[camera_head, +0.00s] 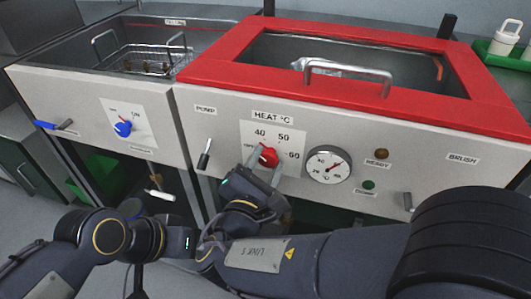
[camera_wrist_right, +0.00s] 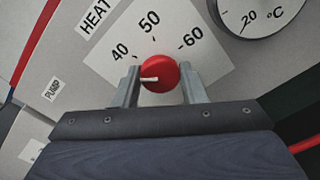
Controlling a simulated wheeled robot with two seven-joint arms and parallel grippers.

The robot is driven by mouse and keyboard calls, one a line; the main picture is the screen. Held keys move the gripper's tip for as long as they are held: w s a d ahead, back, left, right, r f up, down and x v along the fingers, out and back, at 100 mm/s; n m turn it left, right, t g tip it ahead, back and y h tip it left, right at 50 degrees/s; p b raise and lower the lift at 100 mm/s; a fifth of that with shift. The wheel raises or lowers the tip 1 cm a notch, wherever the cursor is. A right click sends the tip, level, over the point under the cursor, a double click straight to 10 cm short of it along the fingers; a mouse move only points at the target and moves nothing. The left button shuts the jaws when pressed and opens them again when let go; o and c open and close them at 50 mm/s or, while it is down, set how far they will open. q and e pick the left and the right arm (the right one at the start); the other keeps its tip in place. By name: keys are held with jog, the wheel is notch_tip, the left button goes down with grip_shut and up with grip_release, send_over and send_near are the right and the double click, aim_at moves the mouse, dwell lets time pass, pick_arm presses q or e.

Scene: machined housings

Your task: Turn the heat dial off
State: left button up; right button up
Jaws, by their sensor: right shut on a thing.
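The red heat dial (camera_head: 268,156) sits on a white scale plate marked 40, 50 and 60 on the front panel, under the HEAT °C label. My right gripper (camera_head: 266,160) is shut on the dial, one finger on each side. The wrist view shows the dial (camera_wrist_right: 160,74) between the fingers of my right gripper (camera_wrist_right: 160,82). There its white pointer points left, below the 40 mark, toward the left finger. That finger hides part of the scale. Part of my left arm shows at lower left in the head view, but its gripper is not visible.
A round temperature gauge (camera_head: 328,166) is right of the dial. A black PUMP switch (camera_head: 204,154) is to its left. The red-rimmed tank (camera_head: 350,85) with a metal-handled lid is above. A blue dial (camera_head: 123,128) is on the left unit. A green tray (camera_head: 505,55) stands at upper right.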

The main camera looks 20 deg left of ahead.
jog(key=n+p, duration=0.4)
jog(key=n, duration=0.1)
jog(key=shift+r+p, duration=0.15)
jog(key=shift+p, duration=0.25)
pick_arm(q)
notch_tip(320, 180, up, 8)
jog(key=p, duration=0.2)
jog(key=shift+f, duration=0.25)
pick_arm(e)
jog(key=shift+f+n, duration=0.2)
jog(key=shift+n, duration=1.1)
jog(key=o, duration=1)
jog(key=shift+s, duration=0.1)
